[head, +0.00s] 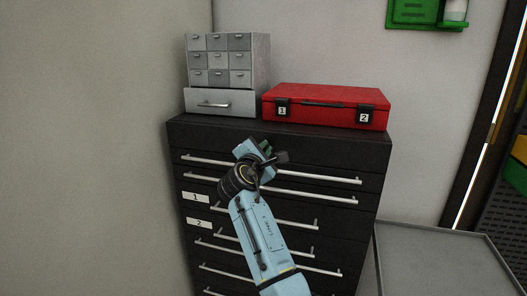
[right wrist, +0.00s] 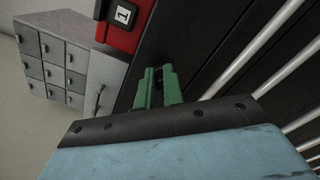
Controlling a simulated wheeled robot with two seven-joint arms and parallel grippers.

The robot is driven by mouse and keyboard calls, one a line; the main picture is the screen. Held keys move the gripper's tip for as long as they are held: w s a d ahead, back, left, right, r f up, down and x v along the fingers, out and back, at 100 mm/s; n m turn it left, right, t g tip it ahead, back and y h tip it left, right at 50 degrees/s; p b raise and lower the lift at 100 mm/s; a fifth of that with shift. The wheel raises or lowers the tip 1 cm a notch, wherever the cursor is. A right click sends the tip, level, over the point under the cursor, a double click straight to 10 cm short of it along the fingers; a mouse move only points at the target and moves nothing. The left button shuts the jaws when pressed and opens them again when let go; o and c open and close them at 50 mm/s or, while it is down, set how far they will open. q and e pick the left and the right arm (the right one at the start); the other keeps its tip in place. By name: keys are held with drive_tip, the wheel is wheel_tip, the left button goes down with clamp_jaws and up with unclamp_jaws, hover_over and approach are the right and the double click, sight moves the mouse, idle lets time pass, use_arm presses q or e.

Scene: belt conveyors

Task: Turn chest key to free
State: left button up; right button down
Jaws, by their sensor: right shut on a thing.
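The black chest (head: 340,151) of drawers stands against the wall in the head view, with long silver handles. My right gripper (head: 265,146) reaches up to the chest's top front strip, above the first drawer handle. In the right wrist view, its green fingers (right wrist: 159,85) are closed close together against the dark chest front (right wrist: 190,40). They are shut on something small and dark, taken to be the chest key. The key is mostly hidden by the fingers, so its turn angle cannot be told. My left gripper is not in view.
On the chest stand a red case (head: 325,95) with latches marked 1 and 2 and a grey small-drawer cabinet (head: 218,60). Labels 1 and 2 mark the chest's left front. A grey table surface (head: 440,262) lies at lower right, apparently clear.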

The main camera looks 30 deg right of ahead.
drive_tip(key=shift+s+d+f+m+b, duration=0.15)
drive_tip(key=shift+m+b, duration=0.55)
drive_tip(key=shift+m, duration=0.55)
drive_tip(key=shift+w+a+f+m+b, duration=0.15)
drive_tip(key=shift+m+b, duration=0.5)
drive_tip(key=shift+m, duration=0.65)
drive_tip(key=shift+s+d+f+m+b, duration=0.1)
drive_tip(key=shift+s+f+m+b, duration=0.1)
drive_tip(key=shift+m+b, duration=0.8)
drive_tip(key=shift+m, duration=0.45)
drive_tip(key=c, duration=1.5)
unclamp_jaws()
drive_tip(key=b+v, duration=0.1)
drive_tip(key=v, duration=1.2)
drive_tip(key=shift+s, duration=0.1)
